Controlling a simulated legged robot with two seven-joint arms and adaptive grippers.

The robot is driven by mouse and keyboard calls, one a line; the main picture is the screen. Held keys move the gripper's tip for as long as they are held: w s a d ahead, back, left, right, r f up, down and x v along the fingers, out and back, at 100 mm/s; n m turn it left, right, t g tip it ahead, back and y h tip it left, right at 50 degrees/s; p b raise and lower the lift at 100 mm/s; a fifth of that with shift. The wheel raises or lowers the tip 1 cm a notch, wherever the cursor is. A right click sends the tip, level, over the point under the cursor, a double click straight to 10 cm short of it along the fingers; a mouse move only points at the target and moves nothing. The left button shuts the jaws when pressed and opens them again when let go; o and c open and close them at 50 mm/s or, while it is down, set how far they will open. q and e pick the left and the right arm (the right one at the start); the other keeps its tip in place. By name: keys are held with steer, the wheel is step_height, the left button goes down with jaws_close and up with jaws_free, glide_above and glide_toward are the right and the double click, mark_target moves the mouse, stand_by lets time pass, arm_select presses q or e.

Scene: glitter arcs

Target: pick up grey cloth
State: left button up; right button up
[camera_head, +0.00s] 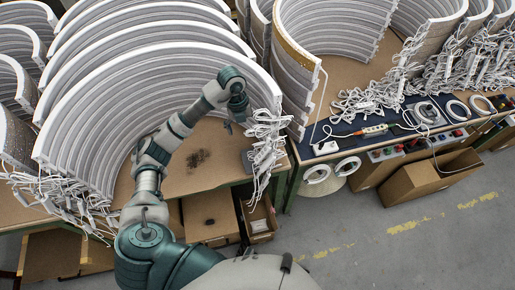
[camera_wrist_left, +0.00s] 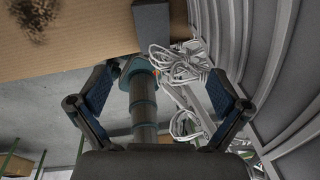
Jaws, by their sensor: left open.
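A small dark grey piece (camera_head: 247,160) lies near the front right edge of the brown table, beside hanging white cables. It also shows at the top of the left wrist view (camera_wrist_left: 152,22); it may be the grey cloth, but I cannot tell its material. My left gripper (camera_head: 228,127) is over the table, to the left of and above the grey piece. In the left wrist view its fingers (camera_wrist_left: 160,92) are spread apart with nothing between them in their grip. My right gripper is not in view.
Large white arcs (camera_head: 150,75) stand on the brown table (camera_head: 215,178), which has a dark smudge. White cable bundles (camera_head: 267,140) hang at its right edge. A second bench holds cables and a power strip (camera_head: 375,130). Cardboard boxes (camera_head: 415,183) stand below.

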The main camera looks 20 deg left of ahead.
arm_select(q)
glide_toward(250, 158)
steer(key=f, duration=0.2)
steer(key=w+f, duration=0.1)
steer(key=f, duration=0.1)
steer(key=shift+d+f, duration=0.1)
steer(key=shift+d, duration=0.15)
steer(key=shift+d+f, duration=0.1)
steer(key=shift+f, duration=0.05)
steer(key=f, duration=0.3)
steer(key=s+d+f, duration=0.1)
steer(key=shift+s+d+f, duration=0.1)
steer(key=shift+f, duration=0.4)
steer(key=shift+c, duration=0.5)
steer(key=shift+a, duration=0.25)
steer(key=c, duration=0.8)
steer(key=shift+d, duration=0.15)
steer(key=shift+c, duration=0.8)
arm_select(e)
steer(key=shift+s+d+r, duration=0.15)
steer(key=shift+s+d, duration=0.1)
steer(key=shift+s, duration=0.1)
